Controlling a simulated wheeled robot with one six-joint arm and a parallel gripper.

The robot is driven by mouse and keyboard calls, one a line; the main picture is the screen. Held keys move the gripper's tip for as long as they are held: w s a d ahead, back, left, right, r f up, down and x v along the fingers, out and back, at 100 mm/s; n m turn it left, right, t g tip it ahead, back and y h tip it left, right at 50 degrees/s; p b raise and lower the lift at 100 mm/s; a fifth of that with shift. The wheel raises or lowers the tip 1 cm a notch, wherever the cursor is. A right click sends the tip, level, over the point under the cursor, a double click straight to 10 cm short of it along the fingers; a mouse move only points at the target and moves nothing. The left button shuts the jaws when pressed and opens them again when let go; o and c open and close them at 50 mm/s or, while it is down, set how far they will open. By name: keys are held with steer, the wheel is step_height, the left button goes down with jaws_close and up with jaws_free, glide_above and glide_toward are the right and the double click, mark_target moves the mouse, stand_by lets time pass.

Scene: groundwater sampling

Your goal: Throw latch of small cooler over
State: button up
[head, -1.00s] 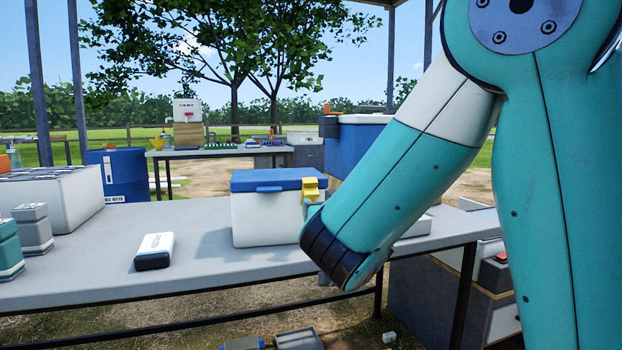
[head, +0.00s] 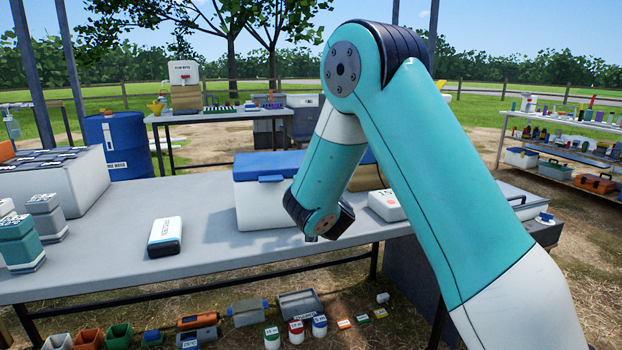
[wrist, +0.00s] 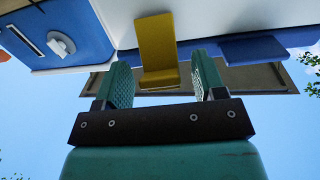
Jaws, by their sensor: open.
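The small cooler (head: 262,205) stands on the grey table, with a white body and a blue lid (head: 268,165). In the wrist view its white wall (wrist: 200,18) and a blue lip of the lid (wrist: 253,50) show upside down. The yellow latch (wrist: 157,45) lies across the front of the cooler there. My gripper (wrist: 162,82) is open, with its two green ribbed fingers either side of the latch's line; I see no clear contact. In the head view my arm hides the latch and the fingers.
A white-and-black case (head: 165,236) lies left of the cooler on the table (head: 110,245), with clear tabletop around it. A white box (head: 385,204) is right of my wrist. Several bottles and bins stand on the ground below the table.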

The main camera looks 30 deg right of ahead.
steer(key=c, duration=0.9)
steer(key=f+t+b, duration=0.1)
steer(key=b, duration=0.4)
steer(key=shift+a+f+b, duration=0.1)
steer(key=shift+b, duration=0.2)
steer(key=shift+c, duration=0.2)
steer(key=b, duration=0.3)
steer(key=t+h+b, duration=0.1)
steer(key=b, duration=0.3)
steer(key=shift+s+f, duration=0.2)
steer(key=shift+f, duration=0.05)
steer(key=shift+t+b, duration=0.3)
steer(key=shift+b, duration=0.35)
steer(key=shift+s+a+r+b, duration=0.1)
steer(key=shift+r+b, duration=0.1)
steer(key=shift+b, duration=0.15)
steer(key=shift+r, duration=0.1)
steer(key=o, duration=0.9)
steer(key=shift+o, duration=0.2)
